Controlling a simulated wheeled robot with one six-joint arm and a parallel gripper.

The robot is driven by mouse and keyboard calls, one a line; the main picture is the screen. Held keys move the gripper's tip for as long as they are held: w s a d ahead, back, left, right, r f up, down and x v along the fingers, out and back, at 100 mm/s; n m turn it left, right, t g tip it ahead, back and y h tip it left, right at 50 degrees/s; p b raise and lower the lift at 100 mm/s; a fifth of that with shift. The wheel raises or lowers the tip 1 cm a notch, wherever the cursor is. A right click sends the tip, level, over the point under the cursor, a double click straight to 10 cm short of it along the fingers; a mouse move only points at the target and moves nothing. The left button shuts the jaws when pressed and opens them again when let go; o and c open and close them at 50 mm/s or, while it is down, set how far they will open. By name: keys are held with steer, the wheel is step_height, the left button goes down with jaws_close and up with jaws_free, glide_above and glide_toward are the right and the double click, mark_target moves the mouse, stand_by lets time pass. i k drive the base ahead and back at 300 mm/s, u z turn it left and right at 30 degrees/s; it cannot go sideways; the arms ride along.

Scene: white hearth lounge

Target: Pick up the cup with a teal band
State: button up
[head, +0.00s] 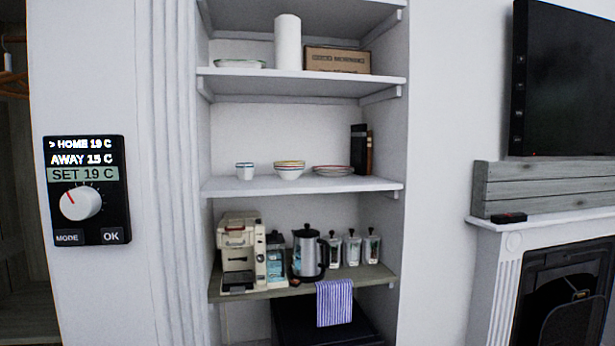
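A small white cup with a teal or blue band near its rim (244,172) stands upright on the left part of the middle white shelf (220,188) in the alcove. A white bowl with coloured bands (289,171) stands to its right, a small gap apart. My gripper is not in the head view, and nothing of my arm shows.
Stacked plates (333,171) and dark books (360,150) stand farther right on that shelf. The shelf above holds a white cylinder (287,42) and a brown box (338,60). Below stand a coffee machine (238,252), a kettle (308,254) and several canisters.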

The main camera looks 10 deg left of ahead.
mark_target(245, 172)
steer(key=u, duration=0.35)
steer(key=k, duration=0.25)
steer(key=z, duration=1.05)
steer(key=i, duration=0.95)
steer(key=u, duration=0.75)
steer(key=i, duration=0.6)
steer(key=u, duration=0.7)
